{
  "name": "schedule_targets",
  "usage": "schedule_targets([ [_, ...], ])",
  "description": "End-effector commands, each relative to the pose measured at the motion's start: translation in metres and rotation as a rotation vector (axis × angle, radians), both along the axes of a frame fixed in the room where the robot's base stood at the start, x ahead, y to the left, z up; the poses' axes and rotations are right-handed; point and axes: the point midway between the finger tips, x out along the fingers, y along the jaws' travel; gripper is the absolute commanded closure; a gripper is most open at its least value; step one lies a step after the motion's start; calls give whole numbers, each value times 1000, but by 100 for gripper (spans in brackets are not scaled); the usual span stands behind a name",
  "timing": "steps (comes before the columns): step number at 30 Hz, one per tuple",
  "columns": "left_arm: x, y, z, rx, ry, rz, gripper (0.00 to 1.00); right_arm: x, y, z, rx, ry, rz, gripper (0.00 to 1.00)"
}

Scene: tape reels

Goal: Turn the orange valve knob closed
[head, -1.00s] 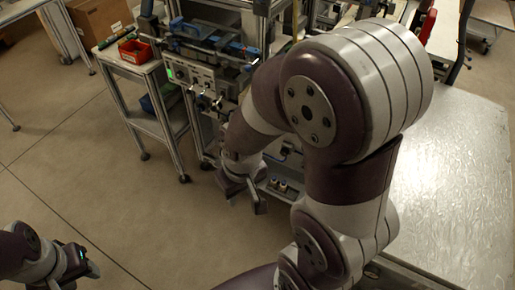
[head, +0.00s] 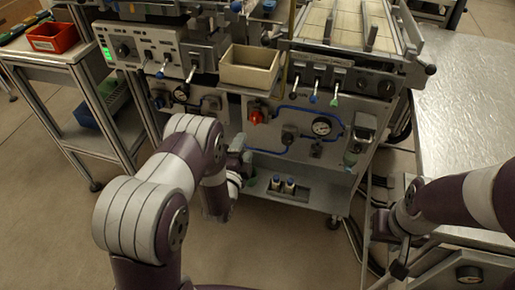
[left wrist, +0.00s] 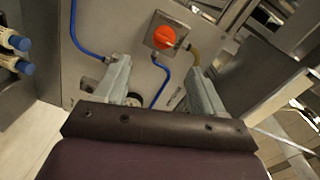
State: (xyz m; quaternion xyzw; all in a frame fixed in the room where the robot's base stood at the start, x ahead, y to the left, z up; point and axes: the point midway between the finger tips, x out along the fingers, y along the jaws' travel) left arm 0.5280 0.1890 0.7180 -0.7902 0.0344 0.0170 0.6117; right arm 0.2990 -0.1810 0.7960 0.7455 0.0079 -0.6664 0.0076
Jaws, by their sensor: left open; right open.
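The orange valve knob (head: 257,117) sits on a square metal plate on the cart's front panel, below the cream bin. In the left wrist view the knob (left wrist: 164,37) is ahead of my left gripper (left wrist: 157,72), between the lines of its two fingers but beyond the tips. The fingers are apart and empty, and do not appear to touch the knob. In the head view my left gripper (head: 243,157) is just below and left of the knob, partly hidden by its wrist. My right gripper (head: 388,244) is open and empty, low at the right beside the bench.
Blue tubing and a round gauge (head: 321,127) are right of the knob. A cream bin (head: 249,68) sits above it. A side table with a red bin (head: 53,37) is at left; a metal-topped bench (head: 465,110) is at right.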

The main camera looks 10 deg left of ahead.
Motion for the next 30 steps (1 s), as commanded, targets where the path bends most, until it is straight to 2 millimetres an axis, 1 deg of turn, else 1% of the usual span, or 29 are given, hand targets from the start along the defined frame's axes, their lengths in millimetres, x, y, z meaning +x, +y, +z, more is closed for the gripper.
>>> schedule_targets([
  [1,-2,0,-12,28,-34,-2,31,0,0,-12,0,-2,0,57],
  [3,2,0,-10,51,-65,-3,31,0,0,-12,0,-2,0,57],
  [5,11,-1,-8,56,-73,-3,31,0,0,-12,0,-2,0,57],
  [8,35,-1,-7,56,-73,-2,31,0,0,-15,0,-2,0,57],
  [12,72,-2,-8,55,-71,-3,31,0,0,-21,0,-2,0,57],
  [15,94,-3,-8,54,-69,-2,31,0,0,-25,0,-2,0,57],
  [18,110,-4,-8,54,-68,-2,31,0,0,-27,0,-2,0,57],
  [21,119,-4,-7,54,-67,-3,31,0,0,-28,0,-1,0,57],
  [23,121,-4,-7,53,-66,-3,31,0,0,-28,0,-1,0,57],
  [29,122,-4,-6,53,-66,-3,31,0,0,-28,0,-1,0,57],
  [30,122,-4,-6,53,-66,-3,34,0,0,-28,0,-2,0,57],
])
